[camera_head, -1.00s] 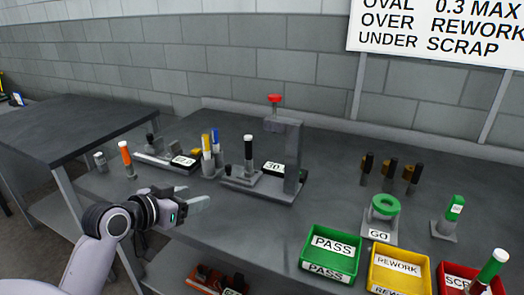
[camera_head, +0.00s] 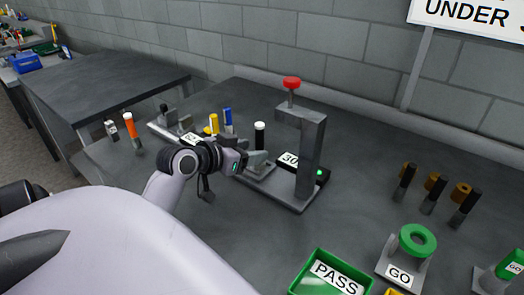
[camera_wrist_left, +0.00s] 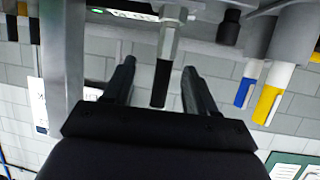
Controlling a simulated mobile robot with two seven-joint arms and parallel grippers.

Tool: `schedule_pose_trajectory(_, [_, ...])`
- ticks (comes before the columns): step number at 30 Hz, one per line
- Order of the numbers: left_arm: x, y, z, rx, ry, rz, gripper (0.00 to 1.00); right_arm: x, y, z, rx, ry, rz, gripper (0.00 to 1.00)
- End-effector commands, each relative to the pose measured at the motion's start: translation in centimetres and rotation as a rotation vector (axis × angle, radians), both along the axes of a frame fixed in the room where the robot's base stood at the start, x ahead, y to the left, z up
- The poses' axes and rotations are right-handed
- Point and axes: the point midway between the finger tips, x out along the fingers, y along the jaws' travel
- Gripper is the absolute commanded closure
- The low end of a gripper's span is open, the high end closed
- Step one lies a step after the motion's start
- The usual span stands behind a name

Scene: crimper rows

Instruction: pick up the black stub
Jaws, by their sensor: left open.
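The black stub (camera_head: 260,135) has a pale top and stands upright in the fixture under the press (camera_head: 312,150). In the left wrist view, which looks upside down, the black stub (camera_wrist_left: 162,82) and its silver hex lower part show between two fingers. My left gripper (camera_head: 257,160) is open at the fixture, its fingers on either side of the stub. In the left wrist view the left gripper (camera_wrist_left: 160,70) shows gaps on both sides of the stub. The gripper hides the stub's lower part in the head view. My right gripper is not in view.
Yellow (camera_head: 213,123) and blue (camera_head: 228,120) stubs stand close behind the left gripper. An orange stub (camera_head: 131,130) stands further left. The press's red knob (camera_head: 291,83) is above. Several black-and-brown pieces (camera_head: 405,180), a green ring gauge (camera_head: 417,240) and the PASS bin (camera_head: 335,275) are right.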

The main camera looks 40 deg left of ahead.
Motion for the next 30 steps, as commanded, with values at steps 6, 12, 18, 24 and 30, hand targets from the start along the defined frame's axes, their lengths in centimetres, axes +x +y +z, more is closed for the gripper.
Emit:
schedule_pose_trajectory(6, [2.2, 0.5, -1.0, -0.004, 0.0, 0.001, 0.43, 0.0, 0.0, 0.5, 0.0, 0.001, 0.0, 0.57])
schedule_pose_trajectory(12, [4.1, 0.6, -1.9, -0.002, -0.001, 0.001, 0.43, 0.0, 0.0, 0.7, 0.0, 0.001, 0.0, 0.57])
schedule_pose_trajectory(18, [4.6, 0.6, -2.2, 0.0, 0.001, -0.001, 0.43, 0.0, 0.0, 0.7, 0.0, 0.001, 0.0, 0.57])
schedule_pose_trajectory(24, [4.6, 0.6, -2.2, 0.0, 0.001, 0.0, 0.63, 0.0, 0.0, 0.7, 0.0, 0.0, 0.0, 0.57])
schedule_pose_trajectory(30, [4.6, 0.6, -2.1, 0.001, -0.001, 0.0, 1.0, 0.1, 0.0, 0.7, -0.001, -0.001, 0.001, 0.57])
